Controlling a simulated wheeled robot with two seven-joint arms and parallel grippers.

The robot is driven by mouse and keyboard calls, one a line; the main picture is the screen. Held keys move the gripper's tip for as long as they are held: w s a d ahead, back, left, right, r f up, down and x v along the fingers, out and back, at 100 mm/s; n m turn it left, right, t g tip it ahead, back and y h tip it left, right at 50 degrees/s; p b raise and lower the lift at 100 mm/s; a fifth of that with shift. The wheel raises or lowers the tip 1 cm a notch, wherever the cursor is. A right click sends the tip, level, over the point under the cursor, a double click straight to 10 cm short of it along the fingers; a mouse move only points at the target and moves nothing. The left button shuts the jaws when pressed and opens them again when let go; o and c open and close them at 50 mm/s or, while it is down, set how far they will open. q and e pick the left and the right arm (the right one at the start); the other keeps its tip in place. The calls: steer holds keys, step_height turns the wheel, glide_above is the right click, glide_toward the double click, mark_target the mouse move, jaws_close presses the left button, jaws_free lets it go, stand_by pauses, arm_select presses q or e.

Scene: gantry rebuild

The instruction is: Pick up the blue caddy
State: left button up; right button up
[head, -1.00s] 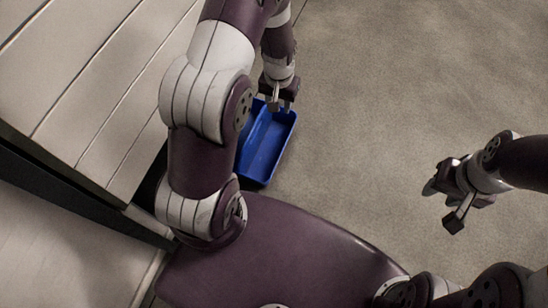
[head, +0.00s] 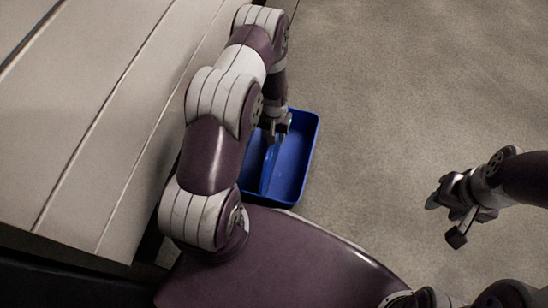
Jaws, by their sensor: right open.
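The blue caddy (head: 294,178) is an open-topped tray with a raised divider (head: 268,168) along its middle. It stands on the floor beside the pale panelled unit, partly hidden behind my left arm. My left gripper (head: 275,136) points down over the caddy, at the far part of the divider. Its fingers are small and partly hidden, so I cannot tell whether they touch the divider or are shut on it. My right gripper (head: 446,221) is open and empty over bare floor at the right, well apart from the caddy.
The pale panelled unit (head: 95,110) fills the left side, close to my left arm and the caddy. The grey floor (head: 400,90) is clear to the right of the caddy and beyond it.

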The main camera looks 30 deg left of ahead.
mark_target(274, 149)
arm_select(q)
step_height(274, 149, down, 3)
steer(key=shift+r+b, duration=0.1)
steer(key=shift+b, duration=0.2)
steer(key=shift+r, duration=0.15)
jaws_close()
stand_by(1.0)
